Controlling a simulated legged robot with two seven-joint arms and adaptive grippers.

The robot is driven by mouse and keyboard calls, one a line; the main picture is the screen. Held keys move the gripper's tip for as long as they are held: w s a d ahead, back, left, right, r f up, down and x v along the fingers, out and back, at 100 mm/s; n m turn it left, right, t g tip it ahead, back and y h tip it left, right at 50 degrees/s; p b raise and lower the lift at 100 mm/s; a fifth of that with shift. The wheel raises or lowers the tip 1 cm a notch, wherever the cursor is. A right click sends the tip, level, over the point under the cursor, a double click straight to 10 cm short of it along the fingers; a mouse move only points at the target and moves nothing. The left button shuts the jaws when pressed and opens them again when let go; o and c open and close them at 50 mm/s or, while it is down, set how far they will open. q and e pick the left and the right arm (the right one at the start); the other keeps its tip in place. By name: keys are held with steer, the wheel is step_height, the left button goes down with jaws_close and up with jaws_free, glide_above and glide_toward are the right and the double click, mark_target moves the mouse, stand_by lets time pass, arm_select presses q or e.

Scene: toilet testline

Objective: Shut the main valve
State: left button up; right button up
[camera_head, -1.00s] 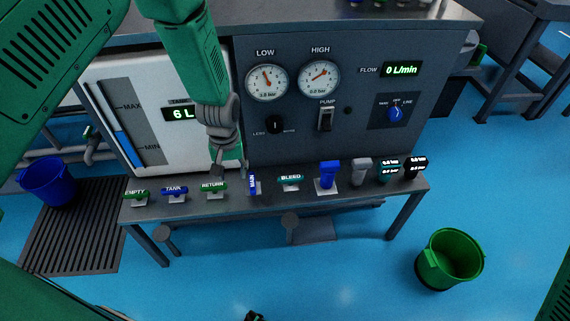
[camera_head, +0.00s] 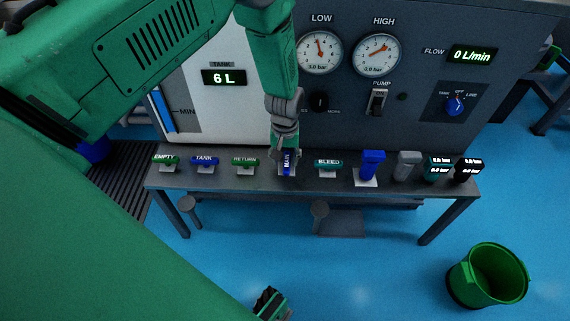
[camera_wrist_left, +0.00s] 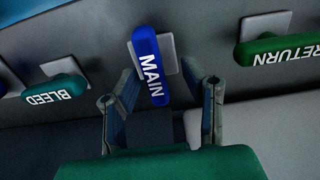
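The main valve has a blue handle marked MAIN (camera_head: 287,161) in the row on the bench ledge. The handle points front to back, while the handles beside it lie sideways. It also shows large in the left wrist view (camera_wrist_left: 149,66). My left gripper (camera_head: 284,151) is right at this handle. In the left wrist view its two fingers (camera_wrist_left: 160,78) stand apart, one on each side of the handle, with gaps visible. My right gripper (camera_head: 271,303) shows only partly at the bottom of the head view, away from the bench; its finger state is unclear.
The green RETURN handle (camera_head: 245,161) and teal BLEED handle (camera_head: 328,164) flank the main valve closely. EMPTY (camera_head: 165,160) and TANK (camera_head: 204,161) handles are further left. A blue fitting (camera_head: 371,165) stands right. The panel rises behind; a green bucket (camera_head: 490,275) is on the floor.

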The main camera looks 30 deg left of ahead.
arm_select(q)
steer(key=shift+d+f, duration=0.25)
steer(key=shift+d, duration=0.4)
steer(key=shift+a, duration=0.35)
steer(key=c, duration=0.7)
steer(key=shift+a+f, duration=0.1)
steer(key=shift+a, duration=0.1)
jaws_close()
arm_select(e)
steer(key=shift+d+f, duration=0.25)
steer(key=shift+d, duration=0.05)
